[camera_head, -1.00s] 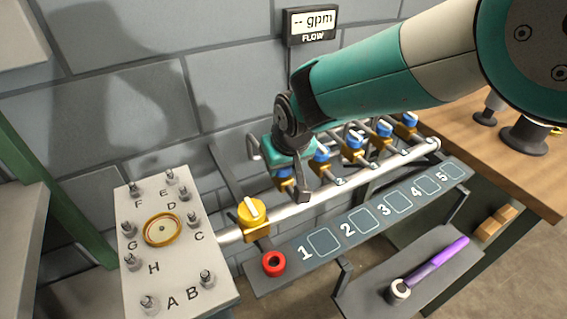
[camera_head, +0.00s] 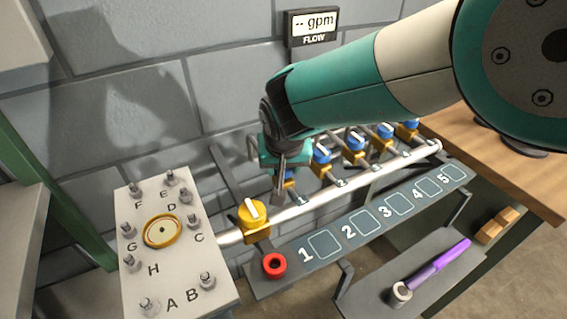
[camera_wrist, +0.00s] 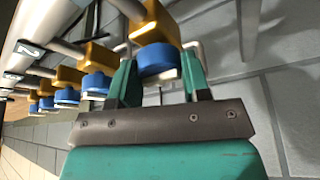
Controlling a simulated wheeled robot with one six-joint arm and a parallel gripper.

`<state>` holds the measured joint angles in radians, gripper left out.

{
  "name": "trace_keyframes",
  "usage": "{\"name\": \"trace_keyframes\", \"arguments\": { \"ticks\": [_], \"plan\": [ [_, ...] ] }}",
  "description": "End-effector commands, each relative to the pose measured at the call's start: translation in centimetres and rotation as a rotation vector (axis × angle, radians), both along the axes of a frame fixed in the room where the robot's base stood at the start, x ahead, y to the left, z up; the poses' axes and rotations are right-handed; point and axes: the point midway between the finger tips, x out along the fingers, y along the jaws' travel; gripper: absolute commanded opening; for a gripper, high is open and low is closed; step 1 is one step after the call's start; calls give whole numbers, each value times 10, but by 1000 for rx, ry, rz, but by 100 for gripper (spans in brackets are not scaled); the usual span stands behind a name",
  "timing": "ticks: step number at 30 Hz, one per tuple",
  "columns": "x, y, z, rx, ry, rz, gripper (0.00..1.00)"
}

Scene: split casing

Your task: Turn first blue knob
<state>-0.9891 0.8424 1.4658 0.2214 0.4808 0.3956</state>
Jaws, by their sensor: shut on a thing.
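My gripper (camera_head: 284,172) is at the near left end of the pipe row, over the first blue knob. In the wrist view my gripper (camera_wrist: 157,80) has its two green fingers on either side of the first blue knob (camera_wrist: 157,60), shut on it. The knob sits on a yellow valve body (camera_wrist: 158,25). In the head view the gripper mostly hides this knob. Further blue knobs, such as the second (camera_head: 321,154) and third (camera_head: 354,140), run along the pipe to the right, each with a white pointer.
A sloped panel (camera_head: 340,263) numbered 1 to 5 lies in front. A flow display (camera_head: 310,27) reads "-- gpm". A tray below holds a purple-handled tool (camera_head: 437,262).

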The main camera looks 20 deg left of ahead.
Motion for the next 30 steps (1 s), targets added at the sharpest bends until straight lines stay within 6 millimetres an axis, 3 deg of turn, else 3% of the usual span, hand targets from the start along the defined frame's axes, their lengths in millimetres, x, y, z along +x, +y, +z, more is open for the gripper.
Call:
{"name": "trace_keyframes", "arguments": {
  "ticks": [3, 4, 7, 16, 20, 30],
  "plan": [
    [0, 0, -1, 0, 1, 0, 20],
    [0, 0, -1, 0, 1, 0, 46],
    [0, 0, -1, 0, 1, 0, 67],
    [0, 0, 1, 1, 0, 0, 67],
    [-4, -1, 12, 3, -2, 1, 67],
    [-32, -15, 86, 6, -3, 2, 67]
  ]
}}
